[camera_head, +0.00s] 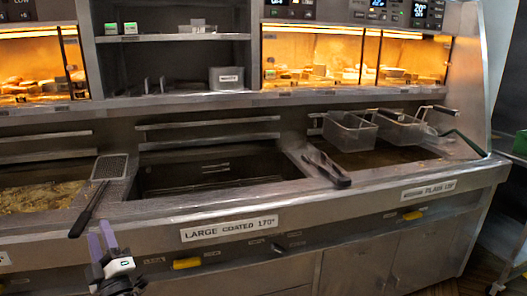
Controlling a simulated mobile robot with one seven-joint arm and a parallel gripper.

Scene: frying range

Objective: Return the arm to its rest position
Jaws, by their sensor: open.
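My gripper (103,243) is at the lower left of the head view, low in front of the frying range (330,205). Its two purple fingers point up and stand a little apart, with nothing seen between them. Its fingertips appear just below the handle end of a skimmer (110,168). I cannot tell how far apart they are in depth. The skimmer lies across the range edge beside the left fryer well, its mesh head toward the back. The rest of my arm is mostly outside the picture.
Tongs (328,169) lie on the divider between the middle and right wells. Wire baskets (350,130) hang over the right well. The middle well (205,170) holds dark liquid. Heated cabinets (310,70) with food stand behind. The range's front edge juts out near my gripper.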

